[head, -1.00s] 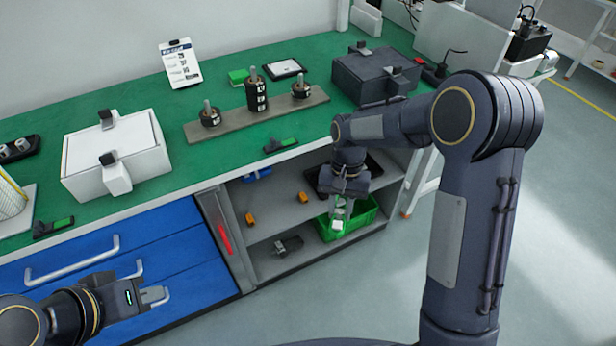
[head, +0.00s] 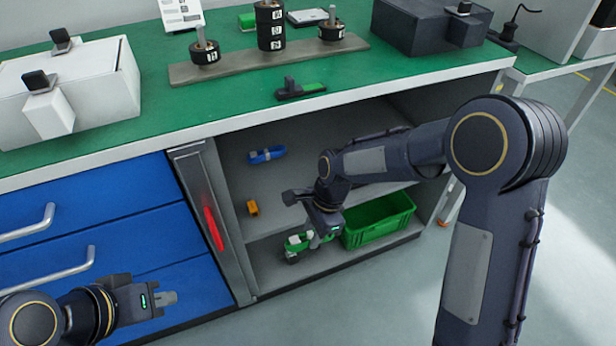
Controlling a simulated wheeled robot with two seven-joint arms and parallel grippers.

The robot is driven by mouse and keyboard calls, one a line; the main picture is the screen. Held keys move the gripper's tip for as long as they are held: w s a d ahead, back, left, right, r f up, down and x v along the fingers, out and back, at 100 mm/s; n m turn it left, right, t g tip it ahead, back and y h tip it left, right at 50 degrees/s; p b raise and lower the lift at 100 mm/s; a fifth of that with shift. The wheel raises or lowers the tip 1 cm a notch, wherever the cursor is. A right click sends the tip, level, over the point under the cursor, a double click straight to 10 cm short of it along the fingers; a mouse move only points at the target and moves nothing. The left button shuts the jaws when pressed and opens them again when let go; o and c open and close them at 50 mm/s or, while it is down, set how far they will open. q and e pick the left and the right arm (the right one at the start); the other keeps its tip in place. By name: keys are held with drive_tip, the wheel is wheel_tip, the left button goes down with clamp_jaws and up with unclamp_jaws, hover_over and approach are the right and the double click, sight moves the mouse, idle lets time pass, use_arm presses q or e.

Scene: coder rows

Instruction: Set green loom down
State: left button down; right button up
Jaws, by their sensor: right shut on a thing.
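The green loom (head: 296,243) is a small bundle with green and pale parts, inside the open cabinet bay, low over the bottom shelf (head: 275,268). My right gripper (head: 316,238) reaches down into the bay and is shut on the loom. The gripper hides part of it. I cannot tell whether the loom touches the shelf. My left gripper (head: 168,299) is in front of the blue drawers, away from the loom; whether its jaws are apart is unclear.
A green crate (head: 380,222) stands on the bottom shelf, right of the loom. A blue loom (head: 267,155) and an orange piece (head: 252,208) are further left in the bay. A metal post with a red strip (head: 213,229) edges the bay. The green bench top (head: 150,80) overhangs it.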

drive_tip(key=w+a+b, duration=0.1)
drive_tip(key=w, duration=0.4)
drive_tip(key=w+a+b, duration=0.1)
drive_tip(key=w+a, duration=0.1)
drive_tip(key=w, duration=0.3)
drive_tip(key=w+a+b, duration=0.1)
drive_tip(key=w, duration=0.4)
drive_tip(key=shift+a, duration=0.4)
drive_tip(key=shift+w+f+b, duration=0.1)
drive_tip(key=shift+f+b, duration=0.25)
wheel_tip(320, 180, down, 3)
drive_tip(key=shift+b, duration=0.95)
drive_tip(key=shift+r, duration=0.1)
drive_tip(key=o, duration=1)
